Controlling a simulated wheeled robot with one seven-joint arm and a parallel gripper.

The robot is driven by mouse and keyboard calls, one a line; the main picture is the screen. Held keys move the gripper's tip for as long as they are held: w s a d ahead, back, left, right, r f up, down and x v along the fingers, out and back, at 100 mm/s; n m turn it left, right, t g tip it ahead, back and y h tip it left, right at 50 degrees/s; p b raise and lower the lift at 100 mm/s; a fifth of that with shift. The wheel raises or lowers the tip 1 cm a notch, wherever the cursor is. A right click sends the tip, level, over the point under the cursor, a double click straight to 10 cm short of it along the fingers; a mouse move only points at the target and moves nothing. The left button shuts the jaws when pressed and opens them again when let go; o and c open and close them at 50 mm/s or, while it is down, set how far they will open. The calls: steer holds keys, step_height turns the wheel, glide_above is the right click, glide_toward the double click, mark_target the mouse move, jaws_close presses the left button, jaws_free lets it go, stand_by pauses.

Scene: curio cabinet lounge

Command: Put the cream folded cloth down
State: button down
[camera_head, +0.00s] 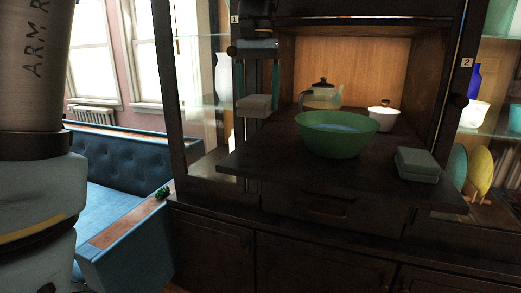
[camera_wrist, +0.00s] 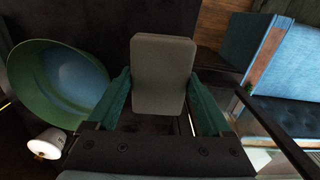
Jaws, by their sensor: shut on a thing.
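My gripper (camera_head: 257,93) is at the left of the cabinet opening in the head view, its two teal fingers pointing down. It is shut on the cream folded cloth (camera_head: 257,103), a flat rounded block that looks greyish in this light. In the wrist view the cloth (camera_wrist: 163,75) sits between the teal fingers (camera_wrist: 163,100). It appears held in the air above the left part of the dark pull-out shelf (camera_head: 262,165); the exact gap beneath it cannot be told.
A green bowl (camera_head: 340,142) stands mid-shelf, right of my gripper. Behind it are a teapot (camera_head: 322,97) and a white lidded pot (camera_head: 383,118). A grey-green folded block (camera_head: 417,164) lies at the right. The shelf's front left looks clear. A blue sofa (camera_head: 125,165) stands left.

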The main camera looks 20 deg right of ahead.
mark_target(258, 152)
step_height(258, 152, down, 10)
steer(key=shift+a+r+p, duration=0.1)
steer(key=shift+r+p, duration=0.05)
steer(key=shift+p, duration=0.75)
jaws_free()
steer(key=shift+f+b, duration=0.4)
steer(key=shift+b, duration=0.3)
step_height(258, 152, up, 11)
steer(key=shift+s+r+b, duration=0.1)
steer(key=shift+r+b, duration=0.05)
steer(key=shift+b, duration=0.25)
steer(key=shift+s, duration=0.1)
